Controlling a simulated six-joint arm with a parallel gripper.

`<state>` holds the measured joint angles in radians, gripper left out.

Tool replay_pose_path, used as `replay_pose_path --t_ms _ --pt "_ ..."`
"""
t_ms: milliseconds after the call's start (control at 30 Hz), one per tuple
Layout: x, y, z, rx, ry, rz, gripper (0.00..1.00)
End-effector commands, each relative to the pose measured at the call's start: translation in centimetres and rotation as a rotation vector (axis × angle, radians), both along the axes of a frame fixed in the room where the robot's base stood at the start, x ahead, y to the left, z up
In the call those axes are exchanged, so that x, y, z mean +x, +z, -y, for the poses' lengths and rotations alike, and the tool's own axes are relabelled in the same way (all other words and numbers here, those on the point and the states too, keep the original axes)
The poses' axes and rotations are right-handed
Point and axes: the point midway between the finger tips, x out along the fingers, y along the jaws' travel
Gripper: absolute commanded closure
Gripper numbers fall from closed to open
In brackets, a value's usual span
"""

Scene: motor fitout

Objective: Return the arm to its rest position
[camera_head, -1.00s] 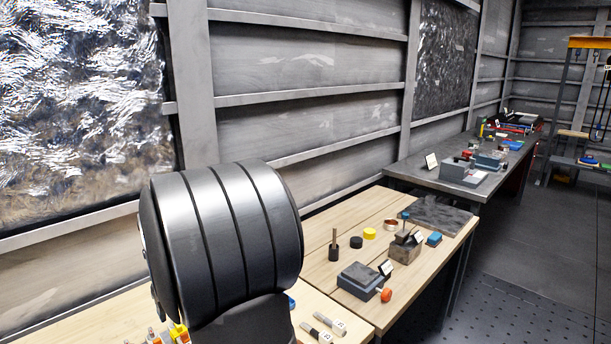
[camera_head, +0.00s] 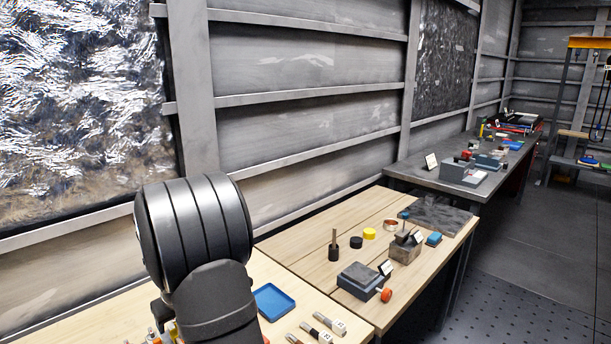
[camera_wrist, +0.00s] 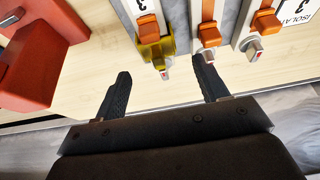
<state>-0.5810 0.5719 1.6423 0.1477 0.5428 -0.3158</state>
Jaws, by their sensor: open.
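My gripper (camera_wrist: 160,92) shows in the wrist view with its two dark fingers spread apart and nothing between them. It is above the front edge of a light wooden bench (camera_wrist: 95,75). Beyond the fingertips is a row of switch units with orange parts, one with a yellow cover (camera_wrist: 153,47). A large orange-red block (camera_wrist: 45,60) stands at the left of that view. In the head view my dark arm covers part of the near bench, and the gripper itself is hidden.
A blue tray (camera_head: 273,301) and several labelled small parts (camera_head: 322,329) lie on the near bench, right of my arm. A grey block with an orange knob (camera_head: 361,281) sits farther along. A dark bench (camera_head: 415,178) stands behind. The floor at right is clear.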

Motion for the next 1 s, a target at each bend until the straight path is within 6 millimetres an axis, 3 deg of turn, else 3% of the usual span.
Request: replay_pose_path --t_ms 233,633,833,1000 --pt "0.0 2.9 0.0 -0.001 0.000 -0.001 0.33" --pt "0.0 3.4 0.0 -0.001 0.000 -0.001 0.33" --pt "-0.1 2.5 0.1 -0.002 -0.001 -0.004 0.33" --pt "-0.1 -0.2 0.1 -0.003 -0.001 -0.005 0.33"
